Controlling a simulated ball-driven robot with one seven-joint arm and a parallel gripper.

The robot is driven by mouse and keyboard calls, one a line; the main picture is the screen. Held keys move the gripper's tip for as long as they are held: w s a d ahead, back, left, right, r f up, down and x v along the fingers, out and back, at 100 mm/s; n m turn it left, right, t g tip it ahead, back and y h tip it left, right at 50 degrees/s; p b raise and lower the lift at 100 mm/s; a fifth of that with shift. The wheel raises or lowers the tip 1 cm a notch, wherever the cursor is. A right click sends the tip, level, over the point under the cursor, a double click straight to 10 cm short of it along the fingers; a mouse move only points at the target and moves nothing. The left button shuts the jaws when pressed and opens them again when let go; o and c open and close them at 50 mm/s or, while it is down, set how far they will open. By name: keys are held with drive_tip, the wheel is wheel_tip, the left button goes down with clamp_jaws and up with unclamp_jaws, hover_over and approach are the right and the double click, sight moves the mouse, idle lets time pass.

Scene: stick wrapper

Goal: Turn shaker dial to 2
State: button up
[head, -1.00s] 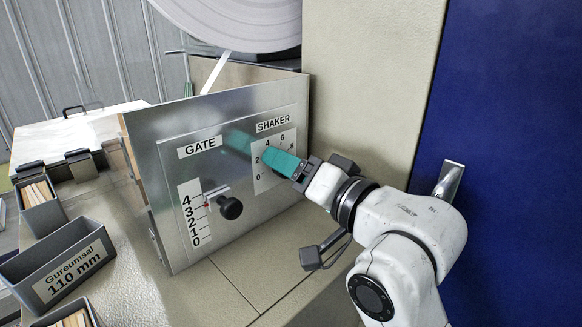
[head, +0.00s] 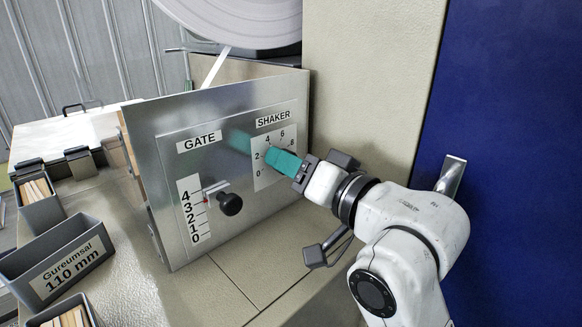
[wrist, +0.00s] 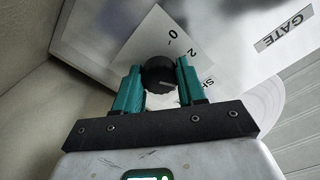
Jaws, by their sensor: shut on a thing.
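The shaker dial is a dark round knob (wrist: 158,76), seen in the wrist view between my teal fingertips. My gripper (head: 268,156) is shut on it, one finger on each side. In the head view my fingers hide the knob. In the wrist view the 0 and 2 show above the knob. A pale mark shows on the knob, but I cannot tell which number it points to.
The metal panel (head: 170,240) also carries a gate slider with a black knob (head: 230,204), left of my gripper; its red marker sits near 3. A grey bin (head: 60,262) labelled Gureumsal 110 mm stands at the lower left. A paper roll (head: 235,18) is above.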

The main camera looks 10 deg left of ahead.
drive_tip(key=shift+f+n+b, duration=0.1)
drive_tip(key=shift+n+b, duration=2.3)
drive_tip(key=shift+n, duration=1.7)
drive_tip(key=o, duration=1.1)
drive_tip(key=shift+c, duration=0.2)
drive_tip(key=b+v, duration=0.1)
drive_tip(key=v, duration=1)
drive_tip(key=shift+b, duration=0.3)
